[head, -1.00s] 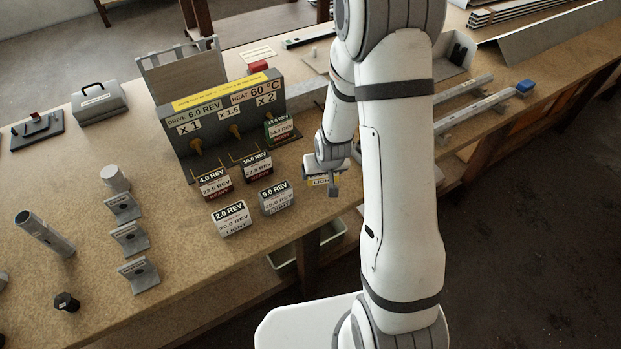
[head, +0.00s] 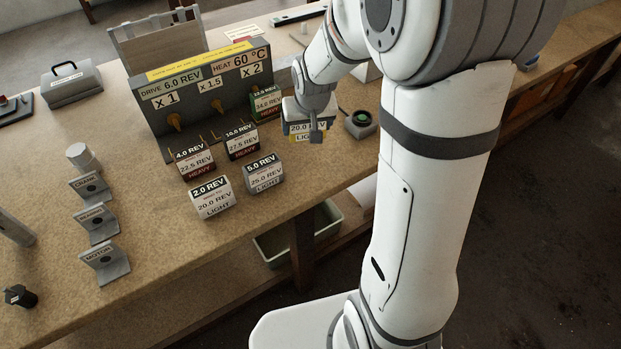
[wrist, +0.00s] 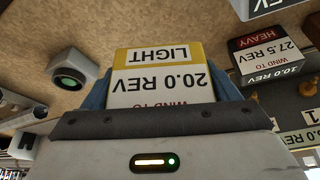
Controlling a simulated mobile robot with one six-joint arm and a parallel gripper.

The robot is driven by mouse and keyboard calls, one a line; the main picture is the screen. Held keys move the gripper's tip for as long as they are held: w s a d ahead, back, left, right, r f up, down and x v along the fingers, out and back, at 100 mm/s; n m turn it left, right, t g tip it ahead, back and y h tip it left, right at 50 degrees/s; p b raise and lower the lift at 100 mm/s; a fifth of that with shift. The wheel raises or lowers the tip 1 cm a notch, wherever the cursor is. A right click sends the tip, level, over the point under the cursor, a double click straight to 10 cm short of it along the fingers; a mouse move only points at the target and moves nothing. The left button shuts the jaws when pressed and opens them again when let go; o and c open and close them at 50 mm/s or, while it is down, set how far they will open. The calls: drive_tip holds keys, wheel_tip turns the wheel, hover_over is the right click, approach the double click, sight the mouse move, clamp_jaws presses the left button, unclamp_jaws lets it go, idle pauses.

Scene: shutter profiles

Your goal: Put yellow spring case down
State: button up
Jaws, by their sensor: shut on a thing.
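The yellow spring case (head: 307,131) has a white label reading "20.0 REV" and a yellow band reading "LIGHT". My gripper (head: 315,131) is shut on it, at the right end of the drive board. In the wrist view the case (wrist: 160,75) sits between the blue-grey fingers (wrist: 163,90), its label upside down. Its top edge is hidden by the gripper body. I cannot tell whether its underside touches the bench.
The grey drive board (head: 205,92) stands at the back. Left of my gripper are a green-topped case (head: 267,103), red-banded cases (head: 195,160) and white-grey "LIGHT" cases (head: 212,197). A green-buttoned device (head: 360,122) stands close on the right. Bare bench (head: 335,165) lies in front.

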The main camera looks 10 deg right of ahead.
drive_tip(key=b, duration=0.1)
drive_tip(key=s+r+b, duration=0.1)
drive_tip(key=shift+s+r+b, duration=0.2)
drive_tip(key=shift+r+b, duration=0.05)
drive_tip(key=shift+b, duration=0.05)
drive_tip(key=shift+d+f, duration=0.1)
wheel_tip(320, 180, down, 9)
drive_tip(key=shift+f, duration=0.1)
drive_tip(key=shift+f, duration=0.1)
drive_tip(key=shift+f+b, duration=0.15)
drive_tip(key=shift+b, duration=0.2)
drive_tip(key=o, duration=1.1)
drive_tip(key=shift+c, duration=0.2)
drive_tip(key=shift+r, duration=0.2)
